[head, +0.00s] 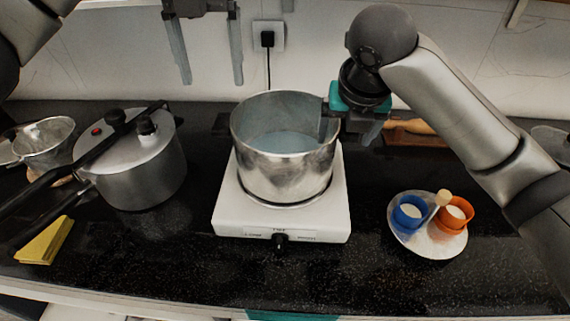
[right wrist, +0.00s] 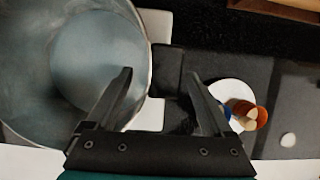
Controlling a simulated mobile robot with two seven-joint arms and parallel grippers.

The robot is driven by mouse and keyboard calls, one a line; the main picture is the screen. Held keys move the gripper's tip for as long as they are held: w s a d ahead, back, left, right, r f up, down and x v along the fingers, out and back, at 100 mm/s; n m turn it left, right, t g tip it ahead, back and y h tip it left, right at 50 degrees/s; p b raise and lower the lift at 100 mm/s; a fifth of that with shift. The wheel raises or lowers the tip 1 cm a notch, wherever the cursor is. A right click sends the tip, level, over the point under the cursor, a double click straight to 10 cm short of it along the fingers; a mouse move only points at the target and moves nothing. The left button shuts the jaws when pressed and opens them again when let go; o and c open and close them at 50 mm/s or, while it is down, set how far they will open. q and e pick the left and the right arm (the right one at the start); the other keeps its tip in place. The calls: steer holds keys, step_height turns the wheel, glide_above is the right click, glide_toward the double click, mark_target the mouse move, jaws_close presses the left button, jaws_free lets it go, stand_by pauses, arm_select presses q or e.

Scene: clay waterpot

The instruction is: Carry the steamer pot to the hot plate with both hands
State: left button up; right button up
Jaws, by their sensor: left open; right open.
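The steamer pot (head: 285,170) is an open, shiny metal pot, upright on the white hot plate (head: 282,222). Its dark left handle (head: 221,123) sticks out to the left. My left gripper (head: 212,82) is open and empty, raised behind and left of the pot, apart from it. My right gripper (head: 350,130) is open at the pot's right rim. In the right wrist view, its fingers (right wrist: 158,74) lie either side of the dark right handle (right wrist: 167,70), with the left finger overlapping the pot wall. I cannot tell whether they touch it.
A lidded pressure cooker (head: 140,165) stands left, its long handles pointing front left. A yellow sponge (head: 44,241) and a strainer (head: 45,140) lie further left. A plate (head: 428,243) with blue and orange cups is at right. The black counter in front is clear.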

steer(key=v, duration=0.9)
steer(key=shift+r, duration=0.15)
